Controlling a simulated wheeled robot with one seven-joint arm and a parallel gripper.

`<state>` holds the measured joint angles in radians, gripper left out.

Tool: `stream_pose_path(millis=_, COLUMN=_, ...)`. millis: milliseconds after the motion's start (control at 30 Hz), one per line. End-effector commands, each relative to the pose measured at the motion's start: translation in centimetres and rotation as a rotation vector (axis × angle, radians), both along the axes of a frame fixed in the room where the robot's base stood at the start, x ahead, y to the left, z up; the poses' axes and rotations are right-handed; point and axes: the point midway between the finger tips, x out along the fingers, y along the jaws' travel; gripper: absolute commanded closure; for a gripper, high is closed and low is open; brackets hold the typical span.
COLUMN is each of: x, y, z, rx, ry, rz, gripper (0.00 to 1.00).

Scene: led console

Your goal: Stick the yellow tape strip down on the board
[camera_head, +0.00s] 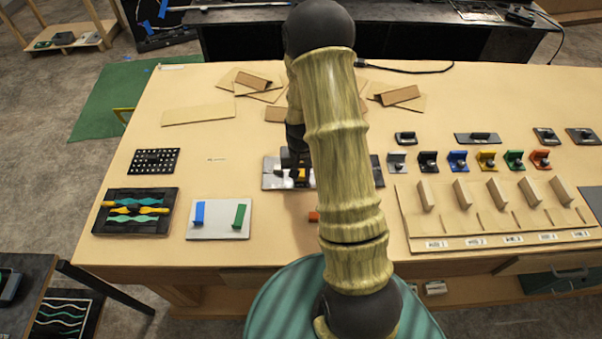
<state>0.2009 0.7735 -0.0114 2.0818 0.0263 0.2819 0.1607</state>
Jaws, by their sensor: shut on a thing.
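My gripper (297,173) is shut over a grey metal plate (271,180) near the middle of the table. A small yellow piece (302,174) shows at its fingertips, apparently the yellow tape strip; most of it is hidden by the fingers. I cannot tell whether it touches the plate. To the left and nearer lies a pale board (219,232) with a blue strip (199,213) and a green strip (239,217) standing out on it, apart from my gripper.
A small orange-red block (314,216) lies beside my arm, which hides the table's middle. A dark tray (136,224) with wavy coloured pieces lies left of the pale board. A slotted wooden rack (409,217) and several coloured clips stand on the right. Cardboard pieces (199,114) lie behind.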

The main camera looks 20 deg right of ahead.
Motion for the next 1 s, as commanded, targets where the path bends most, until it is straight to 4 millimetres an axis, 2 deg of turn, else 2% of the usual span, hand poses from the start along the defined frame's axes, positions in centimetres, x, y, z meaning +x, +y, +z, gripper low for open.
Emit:
stream_pose_path(millis=233, x=-0.1, y=0.0, z=-0.1, rx=0.001, ry=0.002, rz=0.0, gripper=1.0)
stream_pose_path(millis=267, x=-0.1, y=0.0, z=-0.1, rx=0.001, ry=0.002, rz=0.0, gripper=0.77)
stream_pose_path(millis=367, x=-0.1, y=0.0, z=-0.1, rx=0.001, ry=0.002, rz=0.0, gripper=0.57)
stream_pose_path(millis=400, x=-0.1, y=0.0, z=-0.1, rx=0.001, ry=0.002, rz=0.0, gripper=0.53)
stream_pose_path(millis=767, x=0.0, y=0.0, z=0.2, rx=0.0, ry=0.0, rz=0.0, gripper=0.53)
stream_pose_path(millis=1000, x=0.1, y=0.0, z=2.5, rx=-0.002, ry=-0.004, rz=0.0, gripper=0.53)
